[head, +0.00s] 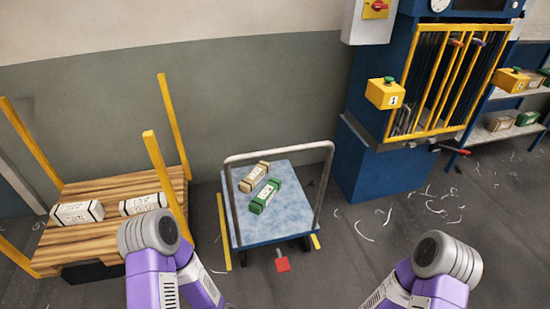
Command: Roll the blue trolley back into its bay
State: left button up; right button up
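My two purple arms show at the bottom, but neither gripper is visible.
A wooden platform (95,188) with yellow posts and white packages stands at left. A blue machine (375,160) with a yellow barred guard (440,85) stands at right, beside a shelf (510,133) with boxes. White scraps (370,235) litter the open floor at right.

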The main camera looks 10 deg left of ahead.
aim_at(289, 215)
jog(key=z, duration=0.05)
jog(key=k, duration=0.1)
jog(key=z, duration=1.25)
jog(key=i, duration=0.9)
jog(key=u, duration=1.85)
